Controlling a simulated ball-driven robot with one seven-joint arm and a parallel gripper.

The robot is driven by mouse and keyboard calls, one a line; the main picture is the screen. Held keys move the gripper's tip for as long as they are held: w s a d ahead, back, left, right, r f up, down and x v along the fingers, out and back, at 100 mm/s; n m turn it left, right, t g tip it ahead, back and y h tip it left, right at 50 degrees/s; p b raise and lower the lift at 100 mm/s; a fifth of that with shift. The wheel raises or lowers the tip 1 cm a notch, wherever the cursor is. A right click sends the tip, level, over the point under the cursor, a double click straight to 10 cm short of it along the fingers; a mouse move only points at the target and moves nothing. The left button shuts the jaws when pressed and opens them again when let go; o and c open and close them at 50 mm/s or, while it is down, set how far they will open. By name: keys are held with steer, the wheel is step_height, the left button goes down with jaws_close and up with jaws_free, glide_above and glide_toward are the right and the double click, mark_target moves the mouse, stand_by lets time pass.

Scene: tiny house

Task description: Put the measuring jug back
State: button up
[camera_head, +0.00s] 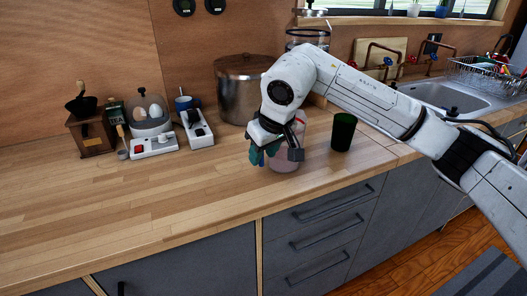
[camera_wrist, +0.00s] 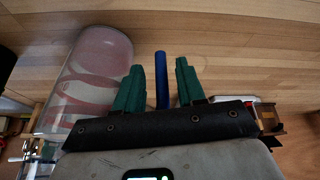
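The measuring jug (camera_head: 284,161) is see-through with pinkish-red markings and stands on the wooden counter near its front edge. My arm and gripper partly hide it in the head view. In the wrist view the jug (camera_wrist: 88,75) fills the left side. A blue bar (camera_wrist: 162,78), apparently its handle, shows between my green fingers; where it joins the jug is hidden. My gripper (camera_head: 261,156) is at the left side of the jug, low over the counter. In the wrist view my gripper (camera_wrist: 158,70) is open, with a gap on each side of the blue bar.
A dark green cup (camera_head: 343,131) stands right of the jug. A large metal pot (camera_head: 240,88) is behind. A coffee grinder (camera_head: 92,132), an egg cooker (camera_head: 150,117) and white devices (camera_head: 198,128) stand at the left back. A sink (camera_head: 450,97) is at right. The left front counter is clear.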

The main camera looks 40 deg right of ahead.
steer(key=shift+o, duration=0.2)
steer(key=shift+r, duration=0.15)
steer(key=shift+r, duration=0.25)
steer(key=d+v, duration=0.1)
steer(key=v, duration=1)
steer(key=shift+a+r, duration=0.25)
steer(key=shift+a, duration=0.25)
steer(key=shift+s, duration=0.1)
